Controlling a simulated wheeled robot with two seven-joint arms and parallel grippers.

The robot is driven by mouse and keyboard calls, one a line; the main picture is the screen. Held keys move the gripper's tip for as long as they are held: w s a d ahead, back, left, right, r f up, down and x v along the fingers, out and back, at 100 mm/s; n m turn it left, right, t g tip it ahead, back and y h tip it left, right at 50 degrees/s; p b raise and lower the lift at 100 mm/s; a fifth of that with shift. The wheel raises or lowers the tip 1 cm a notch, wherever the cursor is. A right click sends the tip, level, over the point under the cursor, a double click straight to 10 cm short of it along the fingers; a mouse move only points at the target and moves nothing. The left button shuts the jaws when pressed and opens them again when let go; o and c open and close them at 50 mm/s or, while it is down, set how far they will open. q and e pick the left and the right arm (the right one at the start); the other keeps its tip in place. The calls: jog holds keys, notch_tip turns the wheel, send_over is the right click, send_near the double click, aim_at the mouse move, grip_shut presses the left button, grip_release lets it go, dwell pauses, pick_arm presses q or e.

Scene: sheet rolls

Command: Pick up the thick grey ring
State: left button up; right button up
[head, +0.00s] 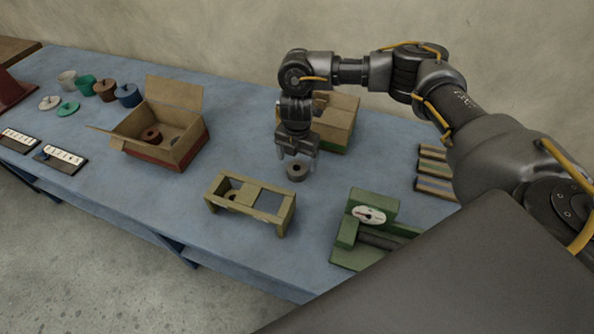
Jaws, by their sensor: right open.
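The thick grey ring (296,173) lies on the blue table near the middle, with its dark hole facing up. My right gripper (297,155) points down just above the ring, its fingers apart, one toward each side of it. The fingertips are close to the ring; I cannot tell whether they touch it. Nothing shows between the fingers above the ring. My left gripper is not in view.
A wooden stand (251,195) with openings is in front of the ring. A green device with a dial (369,215) stands to the right. A cardboard box (342,122) is behind the gripper. An open box (160,135) holding rings stands left.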

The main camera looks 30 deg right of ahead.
aim_at(296, 168)
jog(key=shift+w+d+f, duration=0.1)
jog(key=shift+w+f, duration=0.05)
jog(key=shift+f, duration=1.25)
jog(key=shift+w+f, duration=0.15)
jog(key=shift+f, duration=1.25)
jog(key=shift+r, duration=0.1)
jog(key=c, duration=1.1)
